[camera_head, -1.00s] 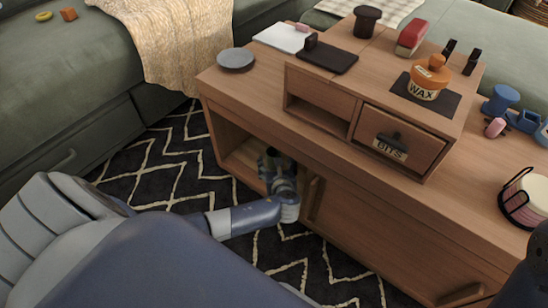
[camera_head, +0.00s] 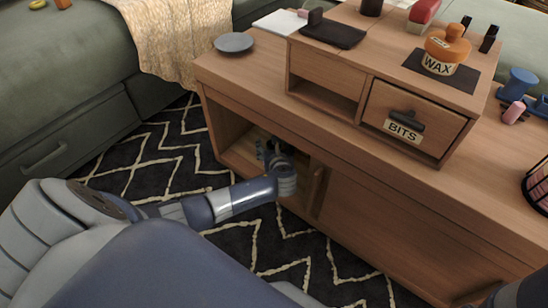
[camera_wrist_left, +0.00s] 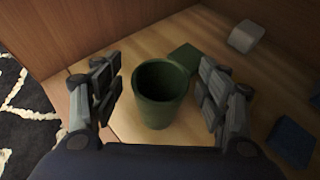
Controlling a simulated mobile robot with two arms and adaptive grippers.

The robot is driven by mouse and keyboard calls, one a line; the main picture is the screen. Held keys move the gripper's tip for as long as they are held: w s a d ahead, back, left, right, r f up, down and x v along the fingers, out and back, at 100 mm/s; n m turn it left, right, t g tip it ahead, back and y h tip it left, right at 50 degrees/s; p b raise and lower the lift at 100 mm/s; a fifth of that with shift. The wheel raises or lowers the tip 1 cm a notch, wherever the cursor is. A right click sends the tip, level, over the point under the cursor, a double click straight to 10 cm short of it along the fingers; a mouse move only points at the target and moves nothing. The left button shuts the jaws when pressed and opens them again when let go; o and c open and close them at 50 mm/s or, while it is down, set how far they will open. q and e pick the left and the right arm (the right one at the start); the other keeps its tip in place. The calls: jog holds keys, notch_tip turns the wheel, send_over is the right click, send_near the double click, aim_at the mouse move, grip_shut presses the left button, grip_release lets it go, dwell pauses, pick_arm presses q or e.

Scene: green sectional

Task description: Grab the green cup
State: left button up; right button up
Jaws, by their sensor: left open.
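The green cup (camera_wrist_left: 160,95) stands upright on the wooden floor of the cabinet's open compartment in the left wrist view. My left gripper (camera_wrist_left: 160,88) is open, with one finger on each side of the cup and a gap on both sides. In the head view my left gripper (camera_head: 270,150) reaches into the open compartment (camera_head: 235,140) at the cabinet's left end. The cup cannot be made out in the head view. My right gripper is not seen.
Behind the cup lies a flat green item (camera_wrist_left: 184,57). A pale block (camera_wrist_left: 245,36) and a dark blue block (camera_wrist_left: 292,140) are to its right. Compartment walls close off the back. A grey plate (camera_head: 233,42) and a drawer labelled BITS (camera_head: 402,131) are above.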

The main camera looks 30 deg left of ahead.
pick_arm(q)
jog(key=shift+w+a+f, duration=0.1)
jog(key=shift+w+a, duration=0.05)
jog(key=c, duration=1.2)
jog(key=shift+o, duration=0.2)
